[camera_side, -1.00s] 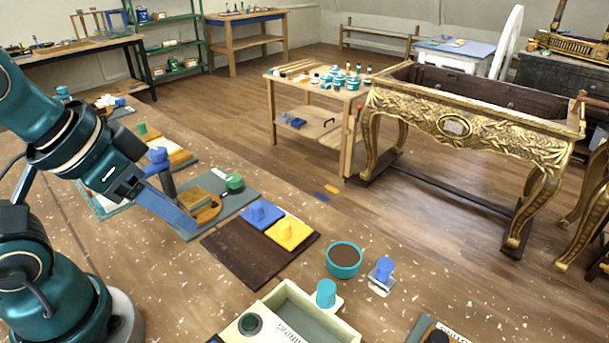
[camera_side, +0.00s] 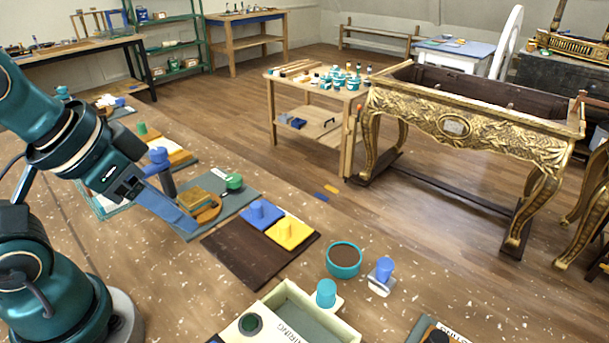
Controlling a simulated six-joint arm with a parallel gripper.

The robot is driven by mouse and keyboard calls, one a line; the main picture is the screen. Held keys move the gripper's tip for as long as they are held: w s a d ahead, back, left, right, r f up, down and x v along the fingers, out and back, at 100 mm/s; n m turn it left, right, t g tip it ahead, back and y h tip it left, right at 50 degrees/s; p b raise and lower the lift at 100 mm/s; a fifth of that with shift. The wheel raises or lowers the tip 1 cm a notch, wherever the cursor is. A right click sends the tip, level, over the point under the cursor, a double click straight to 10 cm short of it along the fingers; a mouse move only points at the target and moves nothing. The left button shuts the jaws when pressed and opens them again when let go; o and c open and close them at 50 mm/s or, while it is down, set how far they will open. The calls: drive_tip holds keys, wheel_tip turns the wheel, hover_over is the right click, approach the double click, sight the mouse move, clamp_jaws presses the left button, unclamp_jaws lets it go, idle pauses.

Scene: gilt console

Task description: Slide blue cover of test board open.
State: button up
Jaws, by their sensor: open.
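The test board (camera_side: 240,262) is a dark brown plate lying on the speckled bench. Its blue cover (camera_side: 252,220), a flat blue plate with a round knob on top, lies toward the board's back edge. A yellow cover (camera_side: 290,233) with a similar knob lies to its right, close beside it. My gripper (camera_side: 188,227) has long blue fingers pointing down and to the right, left of the board and clear of the blue cover. Nothing shows between the fingers.
A grey-green mat (camera_side: 240,200) with a tan block and a green knob lies behind the fingers. A teal bowl (camera_side: 344,262), a blue-knobbed piece (camera_side: 383,270) and a cream box (camera_side: 312,305) with a teal knob stand right and in front of the board.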

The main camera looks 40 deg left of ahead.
drive_tip(key=shift+o, duration=0.3)
drive_tip(key=shift+o, duration=0.4)
drive_tip(key=w+r+m, duration=0.2)
drive_tip(key=w+r, duration=0.2)
drive_tip(key=w, duration=0.1)
drive_tip(key=m+g, duration=0.1)
drive_tip(key=g, duration=0.4)
hover_over(256, 204)
drive_tip(key=f, duration=0.8)
drive_tip(key=shift+d+f, duration=0.3)
drive_tip(key=shift+g, duration=0.3)
drive_tip(key=f, duration=0.7)
drive_tip(key=shift+s+a, duration=0.1)
drive_tip(key=shift+a, duration=0.2)
drive_tip(key=shift+f, duration=0.5)
clamp_jaws()
